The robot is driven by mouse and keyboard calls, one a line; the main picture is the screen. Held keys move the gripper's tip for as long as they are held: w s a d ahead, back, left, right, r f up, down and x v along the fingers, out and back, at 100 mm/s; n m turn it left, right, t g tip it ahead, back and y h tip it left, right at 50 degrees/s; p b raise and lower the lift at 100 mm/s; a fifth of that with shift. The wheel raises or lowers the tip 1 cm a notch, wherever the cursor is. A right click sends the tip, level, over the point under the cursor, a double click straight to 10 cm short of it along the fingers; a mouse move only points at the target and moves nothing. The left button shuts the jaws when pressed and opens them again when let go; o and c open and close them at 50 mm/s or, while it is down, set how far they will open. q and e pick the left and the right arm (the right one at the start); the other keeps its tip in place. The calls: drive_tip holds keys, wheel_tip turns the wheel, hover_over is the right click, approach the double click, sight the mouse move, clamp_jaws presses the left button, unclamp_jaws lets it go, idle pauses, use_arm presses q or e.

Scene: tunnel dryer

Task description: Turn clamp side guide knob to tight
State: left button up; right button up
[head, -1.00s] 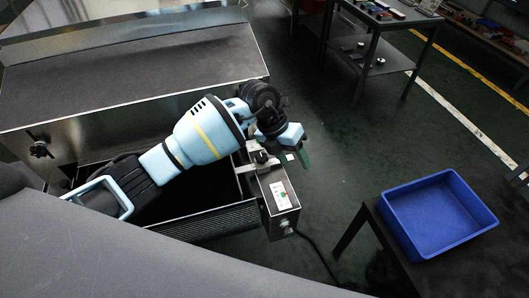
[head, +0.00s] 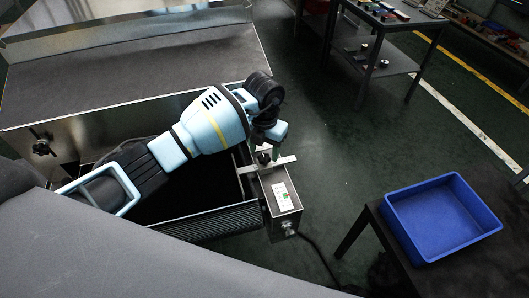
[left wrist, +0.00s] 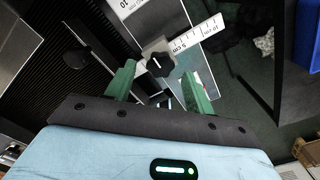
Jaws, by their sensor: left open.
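The black clamp knob (left wrist: 160,62) of the side guide sits on a grey block beside a white ruler scale (left wrist: 200,38) marked in cm. In the head view the knob (head: 264,157) shows as a small dark shape on the metal bracket, partly hidden by my gripper. My left gripper (head: 268,147) is above the knob at the end of the blue arm. In the left wrist view its two green fingers (left wrist: 158,76) are apart, with the knob between and just beyond the tips. I see no contact with the knob. My right gripper is not in view.
A metal control box (head: 282,197) with a label and a cable stands by the conveyor end. A blue bin (head: 440,250) is on a dark table at right. Another black knob (head: 42,147) is on the machine's side panel. A shelf table (head: 385,60) stands at the back.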

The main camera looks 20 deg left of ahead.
use_arm(q)
drive_tip(key=shift+f, duration=1.05)
drive_tip(key=shift+c, duration=1)
drive_tip(key=c, duration=0.8)
drive_tip(key=shift+o, duration=0.2)
